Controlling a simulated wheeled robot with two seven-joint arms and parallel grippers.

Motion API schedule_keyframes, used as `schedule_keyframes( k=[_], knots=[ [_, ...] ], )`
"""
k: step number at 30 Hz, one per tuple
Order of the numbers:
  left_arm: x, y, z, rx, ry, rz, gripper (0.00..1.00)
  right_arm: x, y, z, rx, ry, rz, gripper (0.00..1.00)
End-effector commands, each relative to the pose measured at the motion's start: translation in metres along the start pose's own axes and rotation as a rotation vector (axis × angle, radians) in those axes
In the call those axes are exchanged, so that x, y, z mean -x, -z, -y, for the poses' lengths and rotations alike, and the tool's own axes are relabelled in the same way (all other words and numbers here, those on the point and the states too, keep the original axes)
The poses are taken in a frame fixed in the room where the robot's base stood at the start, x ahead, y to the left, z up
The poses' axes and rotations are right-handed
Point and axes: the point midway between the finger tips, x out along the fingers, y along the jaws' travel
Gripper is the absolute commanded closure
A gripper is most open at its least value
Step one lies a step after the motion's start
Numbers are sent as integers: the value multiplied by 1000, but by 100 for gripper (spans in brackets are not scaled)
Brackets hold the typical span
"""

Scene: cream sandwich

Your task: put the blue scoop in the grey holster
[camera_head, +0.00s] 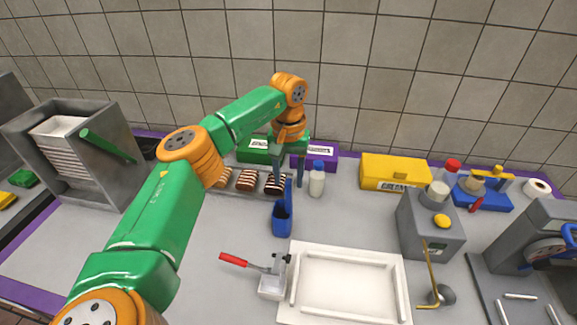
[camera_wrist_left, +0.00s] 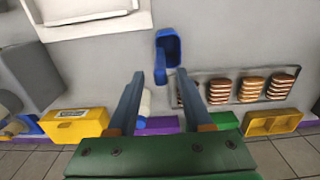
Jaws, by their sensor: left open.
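The blue scoop (camera_head: 282,222) lies on the grey worktop in mid-view, its handle pointing to the back. My left gripper (camera_head: 288,184) is open and points down over the handle end. In the left wrist view the scoop (camera_wrist_left: 168,45) shows just beyond my open fingertips (camera_wrist_left: 160,77), its handle in line with the gap between them. I cannot tell whether a finger touches it. A grey box with a yellow knob (camera_head: 428,230) stands at the right and may be the grey holster; I cannot see a slot clearly. My right gripper is not in view.
A white tray (camera_head: 345,250) lies in front, beside a small red-handled tool (camera_head: 235,259). A white bottle (camera_head: 317,181) stands close right of the gripper. Striped cream sandwiches (camera_head: 246,180) lie left. A yellow box (camera_head: 395,171) is behind. The worktop left of the scoop is clear.

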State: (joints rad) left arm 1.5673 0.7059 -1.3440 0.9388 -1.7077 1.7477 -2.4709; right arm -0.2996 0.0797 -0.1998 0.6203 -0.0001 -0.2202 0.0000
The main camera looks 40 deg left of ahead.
Motion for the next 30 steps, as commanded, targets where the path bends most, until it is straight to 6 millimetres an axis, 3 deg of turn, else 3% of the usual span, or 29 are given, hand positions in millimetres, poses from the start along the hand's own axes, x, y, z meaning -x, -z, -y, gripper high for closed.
schedule_keyframes(
  k=[4, 9, 11, 14, 18, 24, 30],
  knots=[
    [36, 1, -1, 2, -2, -4, 50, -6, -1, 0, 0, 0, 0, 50],
    [65, 0, 0, 0, 0, -1, 50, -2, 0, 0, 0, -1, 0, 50],
    [69, 0, 0, 4, 0, -1, 39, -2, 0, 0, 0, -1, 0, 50],
    [60, 0, 0, 120, 2, 2, 35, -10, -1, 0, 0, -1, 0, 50],
    [22, -2, 0, 621, 6, 6, 35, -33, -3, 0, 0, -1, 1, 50],
    [-14, -4, 0, 1286, 5, 3, 35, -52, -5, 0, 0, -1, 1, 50],
    [-26, -4, 0, 1558, 4, 1, 35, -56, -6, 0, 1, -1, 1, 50]
  ],
)
